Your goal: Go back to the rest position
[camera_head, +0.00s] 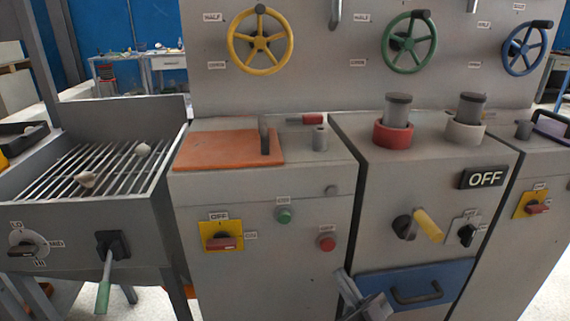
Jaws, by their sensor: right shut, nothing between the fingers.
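My right gripper (362,298) shows at the bottom of the view, right of centre. It is shut and empty, in front of the grey cabinet and by the left edge of a blue drawer front (418,284) with a black handle. I cannot tell whether it touches the drawer. My left gripper is not in view.
A yellow handle (428,225) sticks out above the drawer. Yellow (261,40), green (409,41) and blue (523,48) handwheels are behind. A grated bin (170,179) with a green-tipped lever (104,285) stands left.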

